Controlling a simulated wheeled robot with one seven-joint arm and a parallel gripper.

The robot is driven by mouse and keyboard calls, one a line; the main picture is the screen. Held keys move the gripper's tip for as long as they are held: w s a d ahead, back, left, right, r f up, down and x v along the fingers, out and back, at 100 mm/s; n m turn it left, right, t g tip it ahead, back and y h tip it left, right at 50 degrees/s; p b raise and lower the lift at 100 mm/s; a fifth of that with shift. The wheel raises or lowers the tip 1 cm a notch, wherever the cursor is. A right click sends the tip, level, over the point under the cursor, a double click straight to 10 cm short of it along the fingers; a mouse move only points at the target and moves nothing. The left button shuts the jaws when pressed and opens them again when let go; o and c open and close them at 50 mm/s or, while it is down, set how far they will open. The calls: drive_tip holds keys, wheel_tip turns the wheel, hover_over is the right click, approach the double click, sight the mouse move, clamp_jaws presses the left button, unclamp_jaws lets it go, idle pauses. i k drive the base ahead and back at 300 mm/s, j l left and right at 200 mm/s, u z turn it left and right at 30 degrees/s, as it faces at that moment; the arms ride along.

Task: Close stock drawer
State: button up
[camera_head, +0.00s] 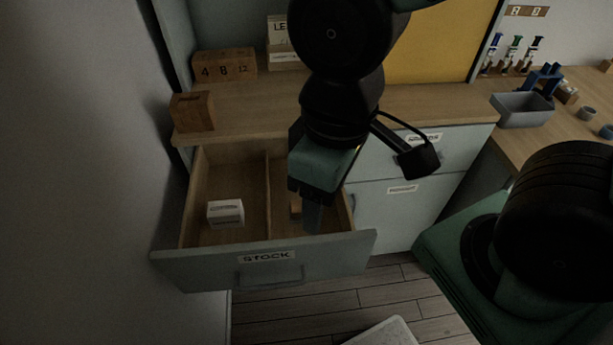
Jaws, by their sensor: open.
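The stock drawer (340,247) is pulled well out from the cabinet, with its grey-green front and "STOCK" label facing the viewer. A bar handle (271,275) sits below the label. A wooden divider splits the drawer into two compartments, and a small white box (225,213) lies in the left one. My gripper (308,212) is open and points down over or inside the right compartment, and its gap to the drawer floor cannot be told. A small brown piece shows beside the fingers; I cannot tell what it is. My gripper and arm hide part of that compartment.
On the wooden counter (430,104) stand a wooden block (192,111) and a numbered wooden block (225,66). Closed cabinet fronts (395,212) adjoin the drawer on the right. A grey wall (80,200) is close at left. A grey bin (522,109) stands at right.

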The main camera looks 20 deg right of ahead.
sight(269, 252)
drive_tip(key=k+l+z, duration=0.1)
drive_tip(key=z, duration=0.35)
drive_tip(key=k+l+u, duration=0.1)
drive_tip(key=k+l, duration=0.2)
drive_tip(key=k+l+u, duration=0.1)
drive_tip(key=u, duration=0.9)
drive_tip(key=k+u, duration=0.15)
drive_tip(key=u, duration=0.3)
